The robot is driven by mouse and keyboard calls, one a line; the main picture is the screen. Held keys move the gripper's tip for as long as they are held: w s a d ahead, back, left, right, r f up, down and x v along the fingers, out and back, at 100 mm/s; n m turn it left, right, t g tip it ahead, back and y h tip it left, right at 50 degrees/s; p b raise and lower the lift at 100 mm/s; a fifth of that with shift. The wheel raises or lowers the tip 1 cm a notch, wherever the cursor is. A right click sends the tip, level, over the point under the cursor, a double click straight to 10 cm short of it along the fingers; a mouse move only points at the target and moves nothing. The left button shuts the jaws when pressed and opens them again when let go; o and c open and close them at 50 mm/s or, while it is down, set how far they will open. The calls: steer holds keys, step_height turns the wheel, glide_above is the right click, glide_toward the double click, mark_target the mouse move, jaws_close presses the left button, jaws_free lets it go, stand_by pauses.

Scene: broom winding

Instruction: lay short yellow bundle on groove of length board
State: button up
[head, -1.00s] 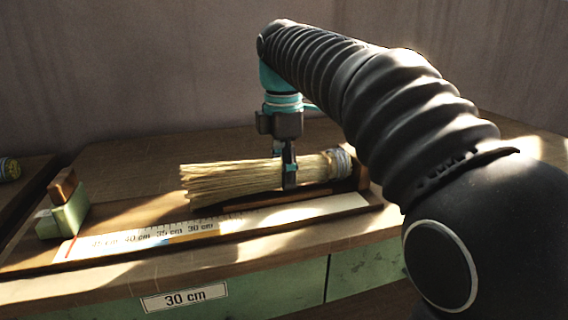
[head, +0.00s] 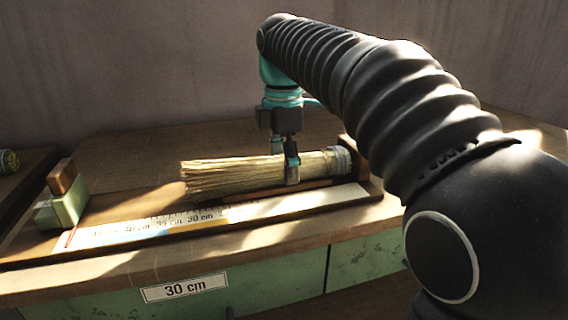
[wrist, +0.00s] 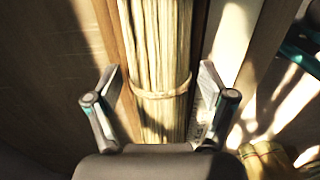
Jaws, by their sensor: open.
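The straw-yellow bundle (head: 235,174) lies lengthwise along the groove of the length board (head: 140,232). Its bound, pale end is at the right, close to the board's end block (head: 362,165), and its loose straw ends point left. My gripper (head: 288,170) is over the bundle, right of its middle. In the wrist view my gripper (wrist: 160,100) is open, with one finger on each side of the bundle (wrist: 158,60) and visible gaps between. A tan band crosses the bundle there. The groove beneath is mostly hidden by the bundle.
A green block with a wooden piece (head: 62,198) stands at the board's left end. A "30 cm" label (head: 185,288) is on the green front. Another bundle's end (head: 8,161) shows at far left. A yellow bundle-like thing (wrist: 268,160) shows at the wrist view's lower right.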

step_height(320, 180, up, 6)
steer(key=shift+r, duration=0.75)
